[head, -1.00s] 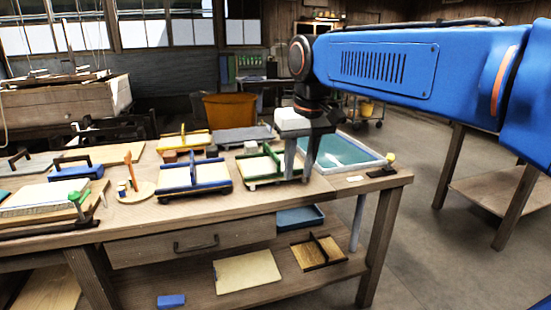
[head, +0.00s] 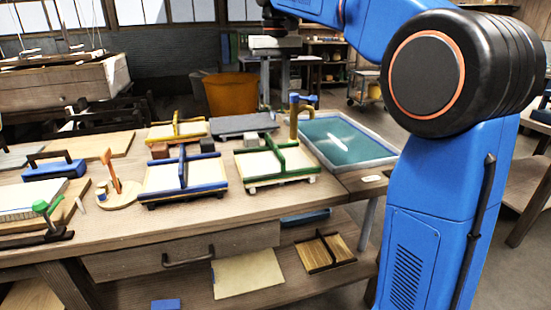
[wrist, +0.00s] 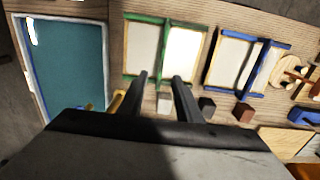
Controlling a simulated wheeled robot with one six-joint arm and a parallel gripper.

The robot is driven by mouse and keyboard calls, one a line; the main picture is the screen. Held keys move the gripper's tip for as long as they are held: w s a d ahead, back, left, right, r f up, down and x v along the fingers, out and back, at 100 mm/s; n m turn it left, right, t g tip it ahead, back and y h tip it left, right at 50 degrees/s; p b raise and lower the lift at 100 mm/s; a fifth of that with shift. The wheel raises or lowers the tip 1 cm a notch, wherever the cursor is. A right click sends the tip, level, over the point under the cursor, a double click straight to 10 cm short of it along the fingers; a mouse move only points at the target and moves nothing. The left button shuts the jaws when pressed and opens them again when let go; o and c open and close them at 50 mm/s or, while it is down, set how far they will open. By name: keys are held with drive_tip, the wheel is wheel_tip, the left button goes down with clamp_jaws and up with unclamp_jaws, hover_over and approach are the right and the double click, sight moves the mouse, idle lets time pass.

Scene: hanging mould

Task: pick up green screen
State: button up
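The green screen (head: 262,165) is a pale panel in a green frame with a green bar across its middle. It lies flat on the workbench, right of centre, and shows in the wrist view (wrist: 143,48) at upper centre. My gripper (head: 275,78) is raised above and behind it at the top of the head view. In the wrist view my gripper's fingers (wrist: 160,78) are apart with nothing between them, and their tips point toward the screen's lower edge. They do not appear to touch it.
A blue screen (head: 160,178) lies just left of the green one, and a yellow one (head: 160,132) lies behind it. A water-filled tray (head: 350,143) is at right. A brass-coloured post (head: 294,118) stands between. Small blocks (head: 207,145) sit behind the screens.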

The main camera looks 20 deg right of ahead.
approach(274, 143)
drive_tip(key=f, duration=0.5)
drive_tip(key=shift+s+d+f, duration=0.1)
drive_tip(key=shift+s+d, duration=0.05)
drive_tip(key=shift+s, duration=0.05)
drive_tip(key=shift+a+f, duration=0.2)
drive_tip(key=shift+f, duration=2.4)
clamp_jaws()
